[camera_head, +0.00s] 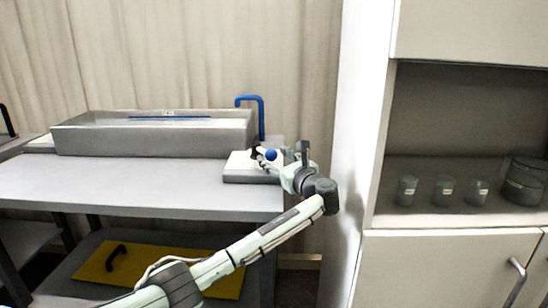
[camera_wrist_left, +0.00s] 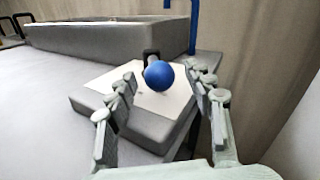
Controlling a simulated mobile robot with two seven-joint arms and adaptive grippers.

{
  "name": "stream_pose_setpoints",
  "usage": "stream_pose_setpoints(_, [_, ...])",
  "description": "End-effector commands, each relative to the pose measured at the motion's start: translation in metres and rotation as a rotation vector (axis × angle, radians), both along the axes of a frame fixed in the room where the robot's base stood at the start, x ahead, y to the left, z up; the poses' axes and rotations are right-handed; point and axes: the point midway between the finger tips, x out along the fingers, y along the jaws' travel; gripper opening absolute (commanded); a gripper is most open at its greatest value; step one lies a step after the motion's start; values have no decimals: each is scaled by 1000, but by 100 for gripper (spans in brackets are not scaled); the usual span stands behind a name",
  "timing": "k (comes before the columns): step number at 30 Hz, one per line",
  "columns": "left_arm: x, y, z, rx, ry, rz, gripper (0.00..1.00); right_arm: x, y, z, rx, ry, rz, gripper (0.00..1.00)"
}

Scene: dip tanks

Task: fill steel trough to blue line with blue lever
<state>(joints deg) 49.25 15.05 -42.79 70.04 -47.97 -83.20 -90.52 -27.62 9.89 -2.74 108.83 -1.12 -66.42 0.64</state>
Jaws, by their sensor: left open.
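The steel trough (camera_head: 150,141) is a long grey open box on the grey table, with a blue line (camera_head: 170,118) along its inner far wall. A blue spout (camera_head: 261,115) rises at its right end and bends over toward it. The blue lever's round knob (camera_head: 271,155) sits above a grey block with a white top at the table's right end. In the left wrist view the knob (camera_wrist_left: 159,75) lies between the fingertips, slightly beyond them. My left gripper (camera_wrist_left: 161,83) is open, with a finger on each side of the knob. My right gripper is out of view.
The grey block (camera_head: 235,178) is near the table's right edge. A yellow panel (camera_head: 150,262) with a black handle lies on the lower shelf. A cabinet on the right holds several dark jars (camera_head: 445,190). The table front (camera_head: 110,185) is clear.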

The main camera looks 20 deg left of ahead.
Motion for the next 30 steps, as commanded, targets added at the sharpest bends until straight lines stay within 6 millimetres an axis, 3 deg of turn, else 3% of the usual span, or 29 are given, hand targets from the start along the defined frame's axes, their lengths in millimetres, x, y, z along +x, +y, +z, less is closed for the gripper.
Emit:
stream_pose_setpoints(15, [-62,-76,-1,-2,0,-3,52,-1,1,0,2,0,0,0])
stream_pose_setpoints(21, [-71,-87,-1,-1,1,-2,52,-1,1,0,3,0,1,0])
stream_pose_setpoints(30, [-71,-87,0,0,0,-2,52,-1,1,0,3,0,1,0])
